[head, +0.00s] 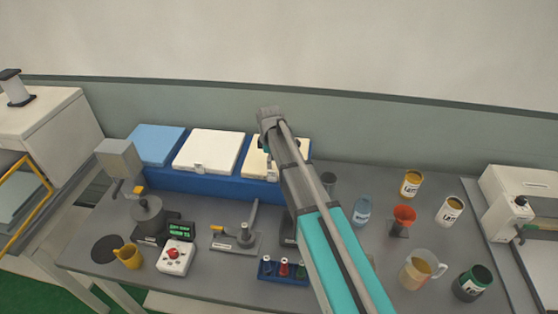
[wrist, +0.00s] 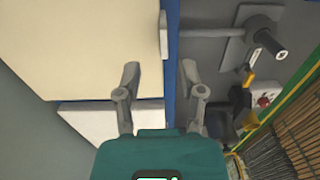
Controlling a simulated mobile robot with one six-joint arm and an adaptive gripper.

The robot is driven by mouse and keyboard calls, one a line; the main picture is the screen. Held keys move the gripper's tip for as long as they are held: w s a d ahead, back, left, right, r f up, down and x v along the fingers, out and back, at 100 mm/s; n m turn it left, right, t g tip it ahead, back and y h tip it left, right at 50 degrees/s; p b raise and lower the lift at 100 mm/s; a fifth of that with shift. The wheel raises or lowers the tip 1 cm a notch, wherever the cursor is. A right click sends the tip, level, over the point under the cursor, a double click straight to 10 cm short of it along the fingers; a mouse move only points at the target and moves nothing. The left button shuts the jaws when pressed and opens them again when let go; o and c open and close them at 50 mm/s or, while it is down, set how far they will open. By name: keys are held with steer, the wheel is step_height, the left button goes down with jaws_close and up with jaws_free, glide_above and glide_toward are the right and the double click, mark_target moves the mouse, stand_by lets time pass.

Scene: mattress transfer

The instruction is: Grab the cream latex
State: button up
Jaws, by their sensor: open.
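The cream latex (head: 256,160) is a pale cream slab at the right end of a row of three on a blue rack (head: 215,186) at the back of the table. In the head view my gripper (head: 270,113) shows above the slab's back side.
A white slab (head: 206,150) and a blue slab (head: 155,145) lie left of the cream one. In front stand a lever press (head: 236,238), a red-button box (head: 175,256) and small bottles. Cans, a jug (head: 420,270) and a funnel (head: 402,218) stand right.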

mark_target(272, 171)
steer(key=shift+f, duration=0.1)
stand_by(0.3)
steer(key=f+b, duration=0.3)
steer(key=shift+s+d+f+b, duration=0.2)
steer(key=shift+s+b, duration=0.1)
steer(key=shift+s, duration=0.05)
steer(key=shift+f+b, duration=0.8)
steer(key=shift+c, duration=0.2)
jaws_close()
